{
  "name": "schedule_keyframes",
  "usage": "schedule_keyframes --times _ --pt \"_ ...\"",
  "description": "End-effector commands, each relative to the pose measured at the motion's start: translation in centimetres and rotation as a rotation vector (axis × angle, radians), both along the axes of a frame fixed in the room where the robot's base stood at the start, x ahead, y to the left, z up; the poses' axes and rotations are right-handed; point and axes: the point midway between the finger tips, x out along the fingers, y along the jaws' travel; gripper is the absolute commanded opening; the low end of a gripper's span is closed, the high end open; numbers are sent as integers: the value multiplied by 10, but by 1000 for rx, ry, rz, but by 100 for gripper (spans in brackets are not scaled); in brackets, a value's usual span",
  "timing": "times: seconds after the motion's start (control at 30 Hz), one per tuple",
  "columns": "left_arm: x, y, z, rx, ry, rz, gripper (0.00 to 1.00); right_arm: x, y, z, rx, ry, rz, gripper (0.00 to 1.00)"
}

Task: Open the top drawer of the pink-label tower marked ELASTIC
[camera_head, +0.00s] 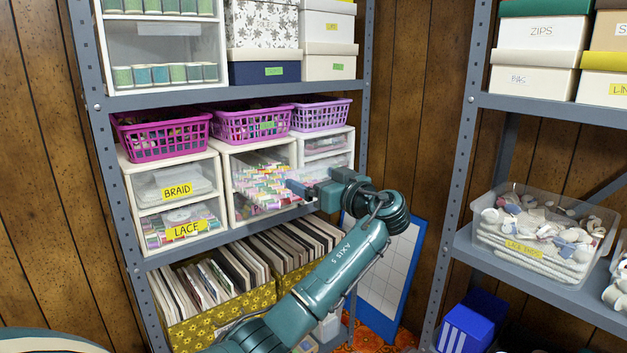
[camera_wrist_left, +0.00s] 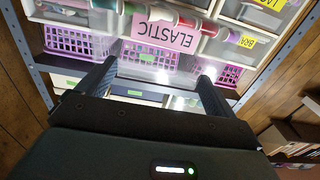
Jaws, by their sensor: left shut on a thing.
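The pink ELASTIC label (camera_wrist_left: 160,32) shows upside down in the left wrist view, on the front of a clear drawer holding colourful spools. In the head view the middle tower (camera_head: 228,192) stands on the shelf, and its spool-filled drawer (camera_head: 262,178) shows through clear plastic. The label is hidden there. My left gripper (camera_head: 296,188) is at the right front of this drawer. It is shut on the drawer's front, with its fingers also in the left wrist view (camera_wrist_left: 158,70). The exact grip point and how far the drawer stands out cannot be told. My right gripper is not in view.
The left tower with BRAID (camera_head: 177,190) and LACE (camera_head: 186,230) labels stands close beside. Purple baskets (camera_head: 250,125) sit on top of the towers. Yellow boxes (camera_head: 215,312) of patterns fill the shelf below. A grey shelf post (camera_head: 362,100) rises behind my arm.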

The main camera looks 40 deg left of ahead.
Motion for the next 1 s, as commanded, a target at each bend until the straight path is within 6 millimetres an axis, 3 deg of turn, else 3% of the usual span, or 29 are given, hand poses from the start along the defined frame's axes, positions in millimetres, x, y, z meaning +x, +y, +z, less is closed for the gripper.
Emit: schedule_keyframes --times 0.13,0.17,0.23,0.57,0.67,1.0 --pt "0 1 -1 0 2 2 52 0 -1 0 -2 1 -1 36" --pt "0 1 -1 1 2 2 94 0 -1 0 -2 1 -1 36" --pt "0 1 -1 1 2 2 100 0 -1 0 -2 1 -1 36" --pt "-1 -5 -1 -1 1 -1 100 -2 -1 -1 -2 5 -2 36" --pt "-4 -18 -1 -1 1 -3 100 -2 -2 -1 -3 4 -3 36" --pt "-25 -90 -1 -2 2 -4 100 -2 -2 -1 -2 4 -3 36"
